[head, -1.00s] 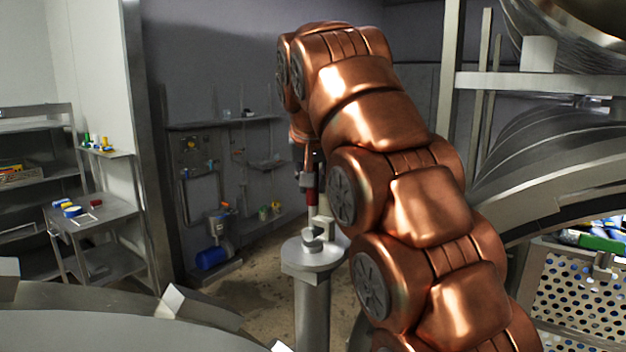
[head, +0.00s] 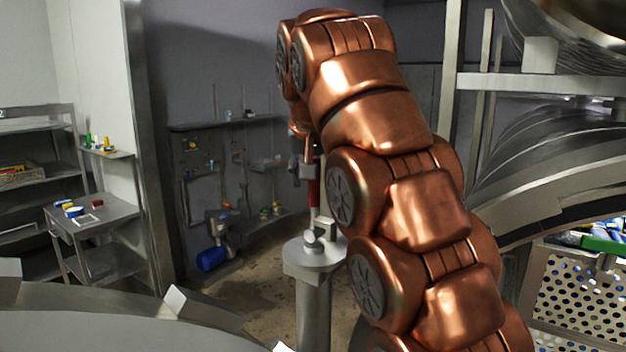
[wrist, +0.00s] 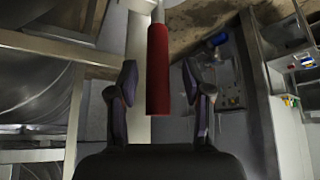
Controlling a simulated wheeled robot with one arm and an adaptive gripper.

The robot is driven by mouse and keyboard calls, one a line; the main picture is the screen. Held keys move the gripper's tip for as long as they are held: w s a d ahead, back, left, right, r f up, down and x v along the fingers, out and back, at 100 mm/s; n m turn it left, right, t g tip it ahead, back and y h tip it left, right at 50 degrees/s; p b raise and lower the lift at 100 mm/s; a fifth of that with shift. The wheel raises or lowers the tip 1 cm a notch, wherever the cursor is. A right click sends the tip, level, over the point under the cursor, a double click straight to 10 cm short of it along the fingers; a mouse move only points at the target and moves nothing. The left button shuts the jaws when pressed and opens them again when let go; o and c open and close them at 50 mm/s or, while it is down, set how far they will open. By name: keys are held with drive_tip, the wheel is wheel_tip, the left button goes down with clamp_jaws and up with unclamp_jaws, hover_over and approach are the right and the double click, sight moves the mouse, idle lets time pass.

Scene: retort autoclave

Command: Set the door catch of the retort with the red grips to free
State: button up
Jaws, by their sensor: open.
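A lever with a red grip (head: 314,188) stands about upright on a grey round-topped post (head: 313,262), left of my arm in the head view. In the wrist view the red grip (wrist: 158,72) runs down the middle, between the two fingers of my gripper (wrist: 158,80). The fingers are spread, with a visible gap on each side of the grip. In the head view my gripper (head: 302,170) shows only in part beside the grip; my arm hides the rest. I cannot tell the catch's marked positions.
A large curved metal retort body (head: 560,170) and a perforated basket (head: 580,300) are at the right. A small grey table (head: 100,215) and shelves stand at the left. A blue motor-like item (head: 211,258) sits by the back wall. Bare floor lies around the post.

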drive_tip(key=s+a, duration=0.1)
drive_tip(key=s, duration=1.1)
drive_tip(key=shift+s+a+r, duration=0.25)
drive_tip(key=shift+a+r, duration=0.1)
drive_tip(key=shift+r, duration=0.05)
idle(0.5)
drive_tip(key=s+d+f+g, duration=0.2)
drive_tip(key=s+d+f, duration=0.35)
drive_tip(key=f, duration=0.35)
drive_tip(key=s+d+f+g, duration=0.2)
drive_tip(key=s+d+f, duration=0.3)
drive_tip(key=f, duration=0.4)
drive_tip(key=s+d+f+n+g+y, duration=0.1)
drive_tip(key=s+d+f+g, duration=0.2)
drive_tip(key=s+f, duration=1.4)
drive_tip(key=shift+s+f+g, duration=0.3)
drive_tip(key=shift+s+g, duration=0.05)
drive_tip(key=shift+g, duration=0.35)
drive_tip(key=shift+d, duration=0.1)
drive_tip(key=shift+c, duration=0.8)
